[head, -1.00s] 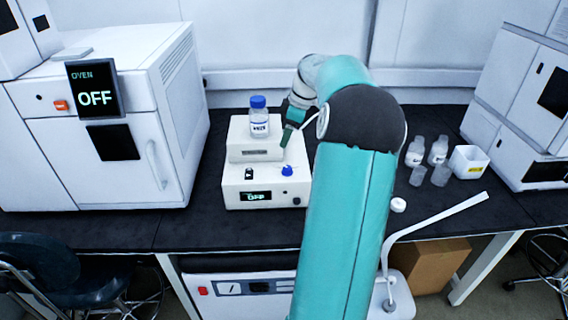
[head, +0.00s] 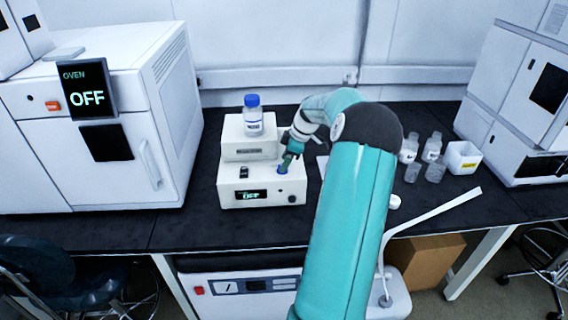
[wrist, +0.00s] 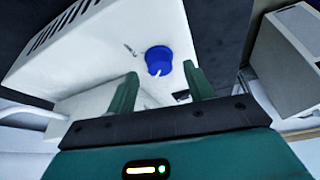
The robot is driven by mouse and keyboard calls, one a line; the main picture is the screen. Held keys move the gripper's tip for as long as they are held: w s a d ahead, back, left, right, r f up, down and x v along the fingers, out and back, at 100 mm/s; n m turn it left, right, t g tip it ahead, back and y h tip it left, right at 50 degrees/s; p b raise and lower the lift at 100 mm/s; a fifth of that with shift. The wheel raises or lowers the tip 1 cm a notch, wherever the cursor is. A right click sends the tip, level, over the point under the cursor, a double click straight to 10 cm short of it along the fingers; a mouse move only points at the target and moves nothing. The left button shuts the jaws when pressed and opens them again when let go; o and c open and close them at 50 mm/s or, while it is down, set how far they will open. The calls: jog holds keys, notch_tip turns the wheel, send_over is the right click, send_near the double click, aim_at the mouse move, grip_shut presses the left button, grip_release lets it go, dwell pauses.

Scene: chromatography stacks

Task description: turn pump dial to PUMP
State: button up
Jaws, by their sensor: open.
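The white pump box (head: 237,189) stands on the black bench, and its small display (head: 251,195) reads OFF. The blue pump dial (head: 282,169) is on the right of its sloping top face, partly hidden by my gripper in the head view. In the wrist view the dial (wrist: 158,60) is round and blue with a white pointer mark. My gripper (wrist: 160,82) is open, with one green finger on each side of the dial's line and the dial just beyond the tips. The gripper (head: 286,162) also shows right at the dial in the head view. I cannot tell whether it touches.
A blue-capped bottle (head: 253,116) stands on the raised rear part of the pump. A black switch (head: 243,172) is left of the dial. The oven (head: 167,110) is at left; small bottles (head: 432,147) and a white box (head: 463,158) are at right.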

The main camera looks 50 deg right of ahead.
jog(key=shift+x, duration=0.9)
jog(key=c, duration=1)
